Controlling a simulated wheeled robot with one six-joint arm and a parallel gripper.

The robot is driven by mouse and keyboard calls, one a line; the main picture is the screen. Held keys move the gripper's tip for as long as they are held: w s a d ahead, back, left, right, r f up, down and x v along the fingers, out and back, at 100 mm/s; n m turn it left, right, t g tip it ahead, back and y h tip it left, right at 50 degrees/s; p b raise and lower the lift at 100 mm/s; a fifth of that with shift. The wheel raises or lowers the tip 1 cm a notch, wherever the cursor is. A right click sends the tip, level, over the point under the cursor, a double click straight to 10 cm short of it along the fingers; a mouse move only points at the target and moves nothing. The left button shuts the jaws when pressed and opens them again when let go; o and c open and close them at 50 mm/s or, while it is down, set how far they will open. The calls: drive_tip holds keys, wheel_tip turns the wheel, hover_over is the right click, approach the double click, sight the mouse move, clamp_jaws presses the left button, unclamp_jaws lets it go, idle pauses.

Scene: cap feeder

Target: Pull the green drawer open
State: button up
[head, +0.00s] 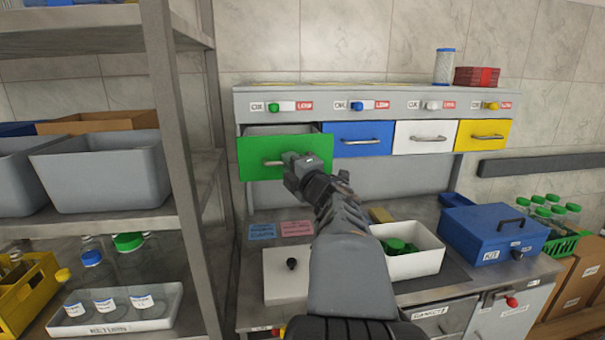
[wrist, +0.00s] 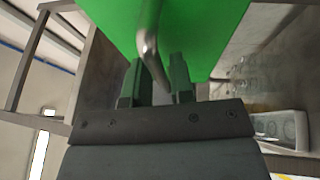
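The green drawer (head: 305,148) is at the left end of a row of drawers under a shelf. It stands partly out, its front ahead of the other drawers, and its open top shows. Its metal handle (head: 272,163) runs level across the front. My gripper (head: 295,163) is at the right part of this handle. The exact finger contact is partly hidden.
Blue (head: 352,141), white (head: 425,137) and yellow (head: 484,135) drawers stand shut to the right. A metal rack (head: 185,150) stands close on the left. Below on the bench are a white bin (head: 425,264) with green caps and a blue box (head: 490,232).

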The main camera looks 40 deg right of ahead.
drive_tip(key=b+v, duration=0.1)
drive_tip(key=v, duration=1.2)
drive_tip(key=shift+s, duration=0.2)
